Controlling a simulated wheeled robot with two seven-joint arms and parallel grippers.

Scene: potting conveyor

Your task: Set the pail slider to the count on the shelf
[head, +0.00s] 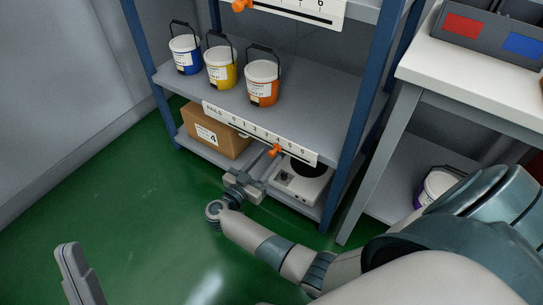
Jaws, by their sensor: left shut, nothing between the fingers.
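Three pails, blue (185,55), yellow (221,69) and orange (262,84), stand upright in a row on the shelf (312,110). The PAILS scale (222,113) runs along that shelf's front edge. Its orange slider knob (275,150) sits near 3 or 4; the exact mark is hard to read. My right gripper (266,158) is just below and left of the knob, its fingers pointing at it. I cannot tell whether they touch it or how far apart they are. My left gripper (68,246) is shut and empty at the bottom left, far from the shelf.
A cardboard box (215,131) marked 4 and a white scale-like device (301,184) sit on the lower shelf. Another slider strip (300,8) is above. A white-topped table (470,67) with a grey bin stands right; a purple pail (437,186) is beneath. The green floor at left is clear.

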